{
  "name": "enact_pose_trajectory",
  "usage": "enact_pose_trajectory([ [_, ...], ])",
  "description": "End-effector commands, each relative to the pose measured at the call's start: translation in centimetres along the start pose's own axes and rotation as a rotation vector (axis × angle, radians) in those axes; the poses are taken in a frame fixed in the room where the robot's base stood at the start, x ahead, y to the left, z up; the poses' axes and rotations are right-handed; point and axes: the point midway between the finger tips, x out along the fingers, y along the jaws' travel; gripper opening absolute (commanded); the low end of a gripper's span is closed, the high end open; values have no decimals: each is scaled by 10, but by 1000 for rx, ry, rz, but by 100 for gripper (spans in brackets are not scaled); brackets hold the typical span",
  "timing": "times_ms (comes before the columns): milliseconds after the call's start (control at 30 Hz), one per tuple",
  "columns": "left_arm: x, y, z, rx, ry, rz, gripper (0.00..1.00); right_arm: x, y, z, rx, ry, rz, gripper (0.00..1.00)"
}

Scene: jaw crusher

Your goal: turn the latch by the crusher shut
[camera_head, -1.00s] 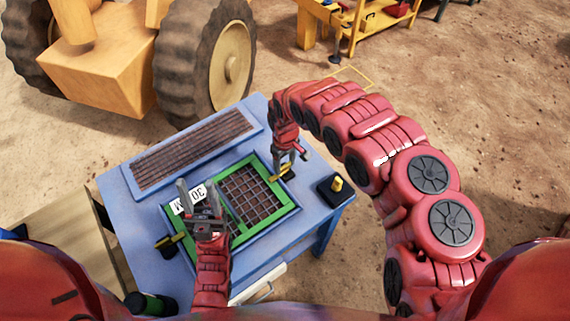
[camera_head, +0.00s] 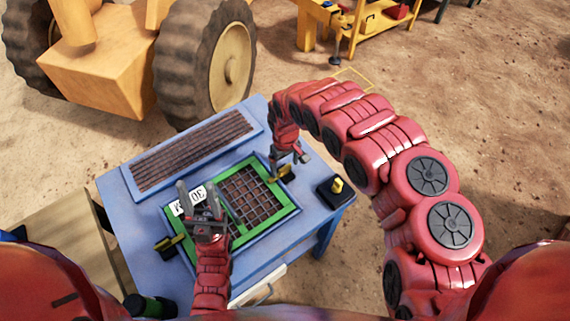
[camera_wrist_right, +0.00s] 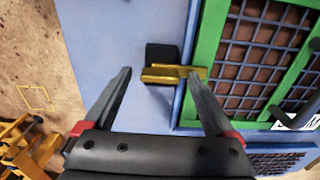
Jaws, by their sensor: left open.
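A yellow latch handle (camera_head: 284,174) on a black base sits at the right side of the green-framed grate (camera_head: 250,194) on the blue table. In the right wrist view the handle (camera_wrist_right: 172,73) lies crosswise, one end over the green frame's edge. My right gripper (camera_head: 290,163) is just above this latch. In the wrist view its fingers (camera_wrist_right: 160,76) are spread on either side of the handle, and no contact shows. A second yellow-and-black latch (camera_head: 168,242) is at the frame's left side. My left gripper (camera_head: 198,192) is open and empty above the frame's left part, covering some of the label.
The blue table (camera_head: 128,197) also carries a long dark grille (camera_head: 192,151) and a black block with a yellow knob (camera_head: 335,188). A big-wheeled yellow machine (camera_head: 103,75) stands behind. Open ground lies to the right.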

Motion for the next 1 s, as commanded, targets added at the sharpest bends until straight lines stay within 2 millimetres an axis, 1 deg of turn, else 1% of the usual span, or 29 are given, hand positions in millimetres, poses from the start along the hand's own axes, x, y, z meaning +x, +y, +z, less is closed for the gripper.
enact_pose_trajectory([
  [200,0,0,0,0,0,0,50,-1,0,0,-1,-1,0,90],
  [333,-2,0,0,0,0,0,50,-10,0,0,-1,0,0,90],
  [467,-4,0,1,0,0,0,50,-30,1,-1,-2,2,4,90],
  [633,-5,0,1,0,0,0,50,-64,2,-1,1,2,4,90],
  [667,13,-1,-2,0,-1,0,50,-82,2,-1,1,2,3,90],
  [700,24,-1,-4,0,0,0,50,-94,1,0,-1,1,2,90],
  [900,62,-3,-10,0,0,0,50,-136,2,0,1,0,1,90],
  [1000,76,-4,-13,0,0,0,50,-153,1,-1,1,2,0,90],
])
